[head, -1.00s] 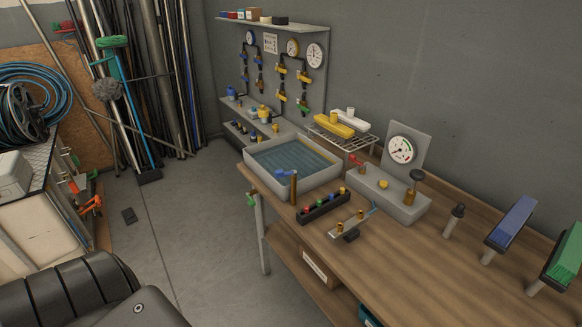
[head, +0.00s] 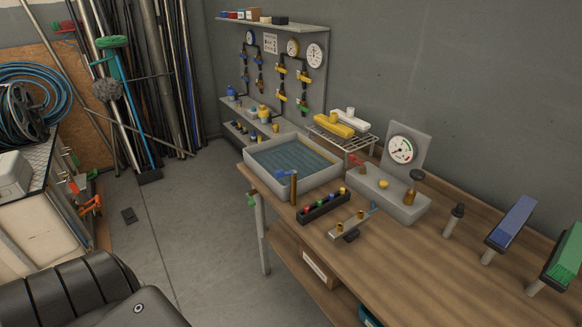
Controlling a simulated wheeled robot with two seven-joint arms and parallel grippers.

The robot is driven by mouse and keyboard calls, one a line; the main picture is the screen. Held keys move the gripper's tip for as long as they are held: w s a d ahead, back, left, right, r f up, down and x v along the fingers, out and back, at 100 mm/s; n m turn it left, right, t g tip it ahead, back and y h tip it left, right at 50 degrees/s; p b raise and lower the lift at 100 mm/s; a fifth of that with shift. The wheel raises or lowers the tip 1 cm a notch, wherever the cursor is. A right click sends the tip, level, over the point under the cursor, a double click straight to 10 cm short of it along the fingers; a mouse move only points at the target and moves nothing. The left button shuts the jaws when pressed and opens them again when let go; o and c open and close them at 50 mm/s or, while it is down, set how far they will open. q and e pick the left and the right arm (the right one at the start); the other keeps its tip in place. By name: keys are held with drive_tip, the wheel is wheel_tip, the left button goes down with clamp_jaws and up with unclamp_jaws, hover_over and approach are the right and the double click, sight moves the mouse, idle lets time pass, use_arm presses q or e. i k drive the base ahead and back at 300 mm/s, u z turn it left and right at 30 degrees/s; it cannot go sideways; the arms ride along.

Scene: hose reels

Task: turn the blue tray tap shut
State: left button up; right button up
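The tray is on the left end of the wooden workbench and holds what looks like bluish water (head: 292,156). Neither of my grippers is in the head view. A dark ridged part of my own body fills the bottom left corner.
A black rack with coloured knobs (head: 323,206) and a grey block with a gauge (head: 389,195) stand near the tray.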

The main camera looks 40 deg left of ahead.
sight(279, 173)
drive_tip(key=u, duration=1.25)
